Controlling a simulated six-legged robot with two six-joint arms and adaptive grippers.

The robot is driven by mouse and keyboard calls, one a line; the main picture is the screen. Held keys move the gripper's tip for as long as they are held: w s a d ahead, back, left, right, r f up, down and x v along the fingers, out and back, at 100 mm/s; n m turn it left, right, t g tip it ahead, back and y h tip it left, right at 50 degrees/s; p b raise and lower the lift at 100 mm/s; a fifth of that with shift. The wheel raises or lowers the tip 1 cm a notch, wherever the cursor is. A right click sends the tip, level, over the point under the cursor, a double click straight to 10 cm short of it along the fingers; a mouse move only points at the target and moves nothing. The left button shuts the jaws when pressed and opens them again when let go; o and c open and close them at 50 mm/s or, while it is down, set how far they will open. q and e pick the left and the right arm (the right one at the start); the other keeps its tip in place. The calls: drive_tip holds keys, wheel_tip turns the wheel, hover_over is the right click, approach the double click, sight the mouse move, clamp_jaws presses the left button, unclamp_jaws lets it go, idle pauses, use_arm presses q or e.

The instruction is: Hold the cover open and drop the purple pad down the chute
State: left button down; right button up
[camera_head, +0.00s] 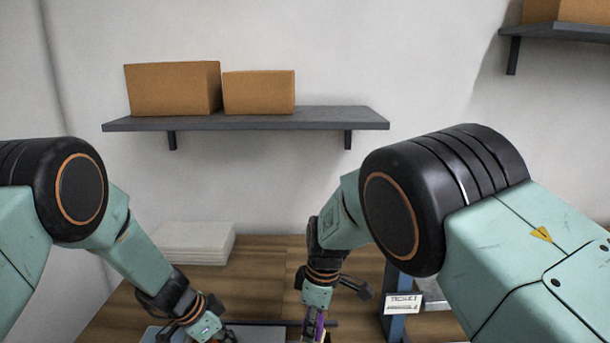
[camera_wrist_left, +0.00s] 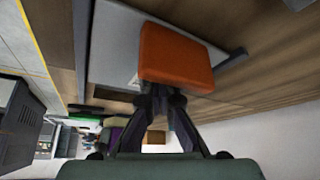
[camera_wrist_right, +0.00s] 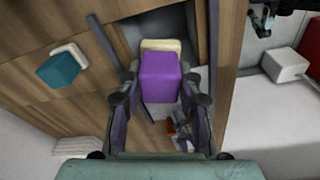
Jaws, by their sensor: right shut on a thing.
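The purple pad (camera_wrist_right: 160,78), a block with a cream part (camera_wrist_right: 161,45) at its far end, is between the fingers of my right gripper (camera_wrist_right: 160,88). The right gripper is shut on it; in the head view, a purple sliver of the pad (camera_head: 320,325) shows at the bottom. My left gripper (camera_wrist_left: 163,98) is at an orange block (camera_wrist_left: 176,58) by a pale grey plate (camera_wrist_left: 118,45), possibly the cover. The block hides the fingertips, so their grip is unclear. The chute opening cannot be made out.
A teal block (camera_wrist_right: 58,72) with a cream end lies on the wooden table (camera_head: 265,250). A white stack (camera_head: 193,243) stands at the back left. A dark blue post with a label (camera_head: 402,303) stands right of my right gripper. A shelf (camera_head: 245,120) holds two cardboard boxes.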

drive_tip(key=shift+s+a+f, duration=0.15)
drive_tip(key=shift+s+f, duration=0.15)
drive_tip(key=shift+f, duration=0.4)
drive_tip(key=shift+s+a+f, duration=0.15)
drive_tip(key=shift+s+f, duration=0.15)
drive_tip(key=shift+f, duration=0.35)
drive_tip(key=o, duration=1.9)
drive_tip(key=shift+w+r, duration=0.1)
drive_tip(key=shift+r, duration=0.05)
drive_tip(key=shift+o, duration=0.6)
use_arm(q)
drive_tip(key=shift+d, duration=1.5)
